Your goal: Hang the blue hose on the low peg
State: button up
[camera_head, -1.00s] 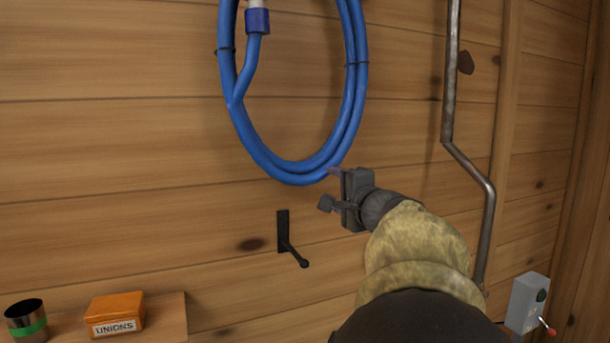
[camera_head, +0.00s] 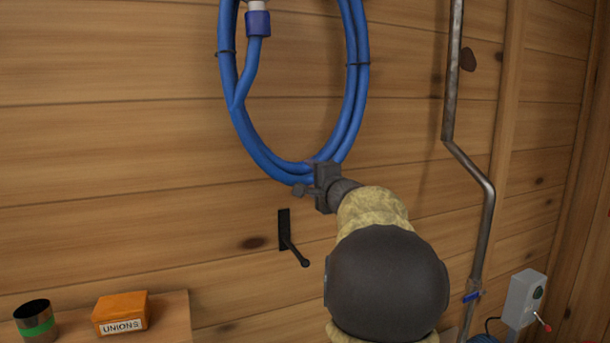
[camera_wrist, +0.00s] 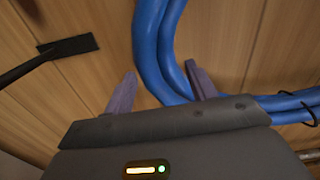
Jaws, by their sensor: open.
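The blue hose (camera_head: 352,100) hangs in a long coil against the plank wall, its top out of view. The low peg (camera_head: 291,243) is a black plate with an angled rod, below the coil's bottom; it also shows at upper left in the wrist view (camera_wrist: 68,46). My gripper (camera_head: 308,178) is at the bottom of the coil, a little right of and above the peg. In the wrist view its purple fingers (camera_wrist: 163,88) are apart, with the blue hose strands (camera_wrist: 152,50) passing between them. I cannot tell whether either finger touches the hose.
A metal pipe (camera_head: 451,90) runs down the wall at right, bending near my arm's side. A grey switch box (camera_head: 524,299) with a red-tipped lever is at lower right. An orange UNIONS box (camera_head: 121,310) and a green-banded cup (camera_head: 35,320) stand on a shelf (camera_head: 175,315) at lower left.

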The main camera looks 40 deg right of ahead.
jog(key=shift+x, duration=2.45)
